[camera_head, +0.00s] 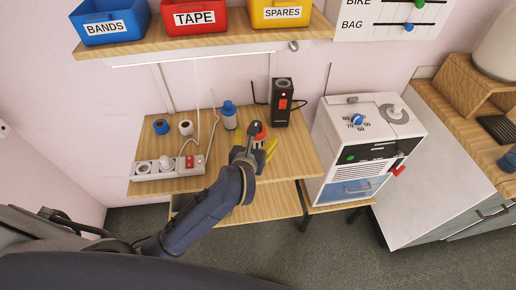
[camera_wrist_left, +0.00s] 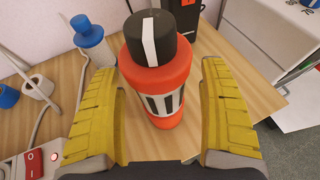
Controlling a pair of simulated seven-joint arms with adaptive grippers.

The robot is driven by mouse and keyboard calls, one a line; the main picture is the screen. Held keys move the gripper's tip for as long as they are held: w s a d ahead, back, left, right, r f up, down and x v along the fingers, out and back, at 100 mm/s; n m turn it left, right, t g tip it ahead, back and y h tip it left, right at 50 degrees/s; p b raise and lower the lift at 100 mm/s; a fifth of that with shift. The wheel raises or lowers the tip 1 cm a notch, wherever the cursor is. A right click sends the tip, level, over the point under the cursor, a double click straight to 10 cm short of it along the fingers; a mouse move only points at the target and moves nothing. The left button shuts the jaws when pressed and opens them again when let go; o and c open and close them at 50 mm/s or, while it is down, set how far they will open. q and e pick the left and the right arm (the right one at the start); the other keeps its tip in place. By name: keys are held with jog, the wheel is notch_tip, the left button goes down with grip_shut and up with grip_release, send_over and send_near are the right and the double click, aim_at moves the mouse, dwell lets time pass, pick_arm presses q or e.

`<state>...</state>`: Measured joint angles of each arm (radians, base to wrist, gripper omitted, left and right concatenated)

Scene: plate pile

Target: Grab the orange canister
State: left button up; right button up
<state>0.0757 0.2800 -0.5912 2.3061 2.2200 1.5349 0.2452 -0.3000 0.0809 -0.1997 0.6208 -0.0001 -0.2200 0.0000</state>
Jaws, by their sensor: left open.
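The orange canister (camera_wrist_left: 158,75) stands upright on the wooden desk, with a dark cap that has a white stripe and a black-and-white band on its body. In the head view the canister (camera_head: 256,130) is partly hidden behind my left gripper (camera_head: 257,153). In the left wrist view my left gripper (camera_wrist_left: 165,115) is open, with one yellow-padded finger on each side of the canister. My right gripper is not in view.
A blue-capped bottle (camera_head: 229,115) stands left of the canister and a black box (camera_head: 281,102) stands behind right. A power strip (camera_head: 168,168) lies at the desk's left. A white machine (camera_head: 365,145) stands right. A shelf (camera_head: 190,44) with bins hangs above.

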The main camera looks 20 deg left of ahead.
pick_arm(q)
jog(key=shift+w, duration=0.1)
jog(key=c, duration=1.7)
